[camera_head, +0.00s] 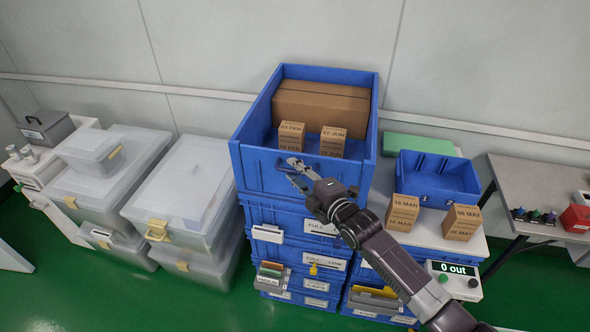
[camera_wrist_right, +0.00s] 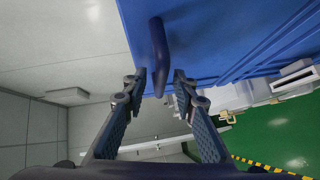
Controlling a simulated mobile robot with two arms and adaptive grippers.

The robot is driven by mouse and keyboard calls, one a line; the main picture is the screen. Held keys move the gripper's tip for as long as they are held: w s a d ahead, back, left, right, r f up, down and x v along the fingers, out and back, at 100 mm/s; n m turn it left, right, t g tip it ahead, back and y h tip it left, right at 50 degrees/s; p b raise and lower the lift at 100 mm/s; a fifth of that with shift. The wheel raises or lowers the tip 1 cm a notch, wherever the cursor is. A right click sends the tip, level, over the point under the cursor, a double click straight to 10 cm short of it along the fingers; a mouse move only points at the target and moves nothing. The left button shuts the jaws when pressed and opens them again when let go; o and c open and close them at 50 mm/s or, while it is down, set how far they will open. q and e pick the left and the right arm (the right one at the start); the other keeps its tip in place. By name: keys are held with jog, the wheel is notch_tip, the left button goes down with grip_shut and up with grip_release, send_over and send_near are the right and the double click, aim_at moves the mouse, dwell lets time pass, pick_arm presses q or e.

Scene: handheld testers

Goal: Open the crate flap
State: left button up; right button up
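A large open-topped blue crate (camera_head: 368,130) sits on a stack of blue crates. Its front flap (camera_head: 258,172) stands upright and closed. A dark blue handle (camera_wrist_right: 157,45) sticks out from the flap in the right wrist view. My right gripper (camera_head: 296,173) is at the front of the flap; in the wrist view its fingers (camera_wrist_right: 158,85) are apart, one on each side of the handle's end, with gaps visible. The gripper covers most of the handle in the head view. My left gripper is not in view.
Inside the crate are a long brown carton (camera_head: 322,105) and two small labelled boxes (camera_head: 291,135) (camera_head: 333,140). To the right are two more boxes (camera_head: 403,210) (camera_head: 462,222), a small blue bin (camera_head: 438,180) and a display reading "0 out" (camera_head: 453,270). Clear lidded bins (camera_head: 180,195) stand left.

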jog(key=shift+w+a, duration=0.1)
jog(key=shift+w, duration=0.05)
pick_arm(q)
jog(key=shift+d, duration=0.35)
pick_arm(e)
grip_shut()
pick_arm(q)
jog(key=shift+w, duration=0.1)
pick_arm(e)
jog(key=shift+f, duration=0.1)
pick_arm(q)
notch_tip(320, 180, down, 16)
jog(key=b, duration=1.6)
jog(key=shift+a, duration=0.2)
pick_arm(e)
jog(key=s+a+f+n+t+y, duration=0.2)
jog(key=s+f+n+t, duration=0.2)
jog(key=s, duration=0.4)
jog(key=shift+a+f+n+y, duration=0.25)
jog(key=shift+f+n+y, duration=0.05)
jog(key=shift+f+n, duration=0.5)
jog(key=shift+r, duration=0.1)
